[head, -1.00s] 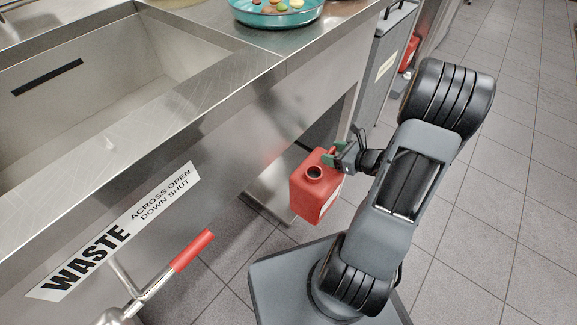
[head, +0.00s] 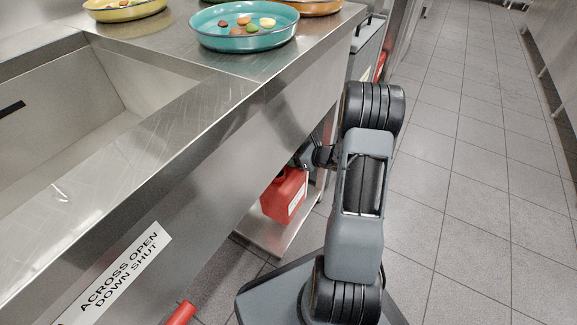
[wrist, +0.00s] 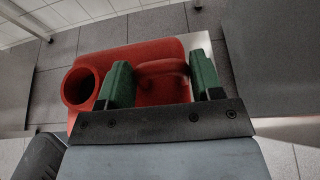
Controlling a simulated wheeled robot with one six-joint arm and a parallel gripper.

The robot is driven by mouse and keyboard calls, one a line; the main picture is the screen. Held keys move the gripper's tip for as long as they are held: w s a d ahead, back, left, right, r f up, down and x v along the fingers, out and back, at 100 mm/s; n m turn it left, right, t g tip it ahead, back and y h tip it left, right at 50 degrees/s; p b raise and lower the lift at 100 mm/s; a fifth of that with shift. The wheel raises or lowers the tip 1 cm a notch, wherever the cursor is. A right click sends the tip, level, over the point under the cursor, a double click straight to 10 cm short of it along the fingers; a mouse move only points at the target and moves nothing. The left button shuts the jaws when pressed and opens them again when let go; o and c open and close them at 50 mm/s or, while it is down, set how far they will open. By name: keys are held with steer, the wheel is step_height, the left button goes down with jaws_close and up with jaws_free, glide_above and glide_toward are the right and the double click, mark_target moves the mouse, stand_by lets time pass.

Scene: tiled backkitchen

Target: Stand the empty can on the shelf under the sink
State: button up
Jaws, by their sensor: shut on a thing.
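The red can (head: 285,195) hangs upright in my gripper (head: 305,158), at the edge of the sink unit and over the low steel shelf (head: 268,236). In the wrist view the can (wrist: 150,55) shows its open round mouth at left and its handle between the green fingers of my gripper (wrist: 160,82). The fingers are shut on that handle.
A red lever grip (head: 180,313) sticks out below the label. A teal dish (head: 243,38) of small items stands on the counter. Tiled floor at right is clear.

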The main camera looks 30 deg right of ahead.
steer(key=w+f+b, duration=0.3)
steer(key=f, duration=0.4)
steer(key=shift+w+f, duration=0.35)
steer(key=shift+w, duration=0.05)
steer(key=o, duration=1.5)
steer(key=shift+a, duration=0.1)
steer(key=p+v, duration=0.4)
steer(key=v, duration=0.8)
steer(key=shift+s, duration=0.15)
